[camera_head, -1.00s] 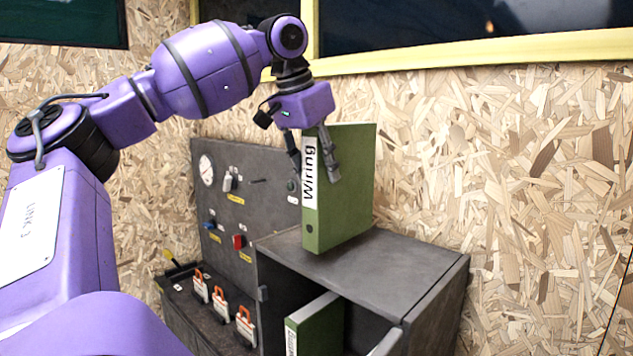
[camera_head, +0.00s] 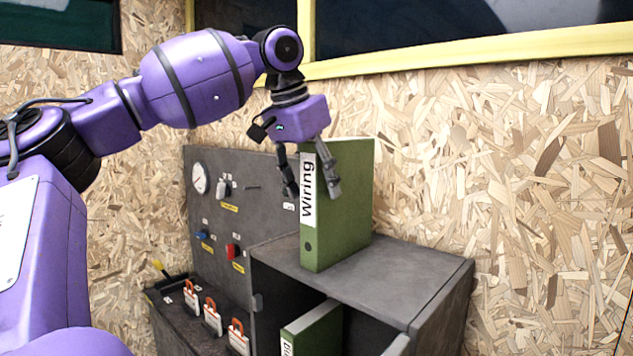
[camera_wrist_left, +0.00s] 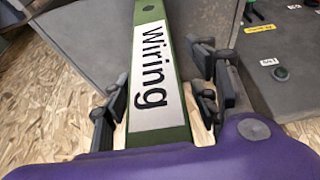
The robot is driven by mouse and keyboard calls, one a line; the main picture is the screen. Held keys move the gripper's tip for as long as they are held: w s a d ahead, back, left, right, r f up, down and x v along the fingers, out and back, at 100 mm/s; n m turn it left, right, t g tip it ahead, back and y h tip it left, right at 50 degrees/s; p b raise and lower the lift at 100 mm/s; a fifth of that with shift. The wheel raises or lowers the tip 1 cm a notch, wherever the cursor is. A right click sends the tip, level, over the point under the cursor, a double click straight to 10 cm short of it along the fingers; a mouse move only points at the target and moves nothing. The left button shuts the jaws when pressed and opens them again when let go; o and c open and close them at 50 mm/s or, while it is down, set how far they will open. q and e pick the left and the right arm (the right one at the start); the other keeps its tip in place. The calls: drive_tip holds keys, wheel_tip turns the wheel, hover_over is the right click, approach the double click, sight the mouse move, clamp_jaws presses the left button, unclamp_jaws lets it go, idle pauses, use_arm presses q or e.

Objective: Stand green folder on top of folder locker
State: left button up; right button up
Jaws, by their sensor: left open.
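A green folder (camera_head: 345,205) with a white "Wiring" label stands upright on top of the grey folder locker (camera_head: 420,272). My left gripper (camera_head: 314,192) is open at the upper part of its spine, with one finger on each side. In the left wrist view the folder's spine (camera_wrist_left: 165,65) runs between the parted fingers of my left gripper (camera_wrist_left: 162,105), with gaps beside it. A second green folder (camera_head: 315,330) stands inside the open locker, cut off by the bottom edge. My right gripper is out of view.
A grey panel (camera_head: 265,190) with a gauge, switches and labels stands left of the locker. Several padlocks with orange shackles (camera_head: 212,312) sit on the ledge below it. The locker top right of the folder is bare. A chipboard wall is behind.

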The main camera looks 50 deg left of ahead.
use_arm(q)
drive_tip(key=shift+r, duration=0.25)
drive_tip(key=v, duration=1.1)
drive_tip(key=shift+s+r+b, duration=0.1)
drive_tip(key=shift+r+b, duration=0.15)
drive_tip(key=shift+b, duration=0.15)
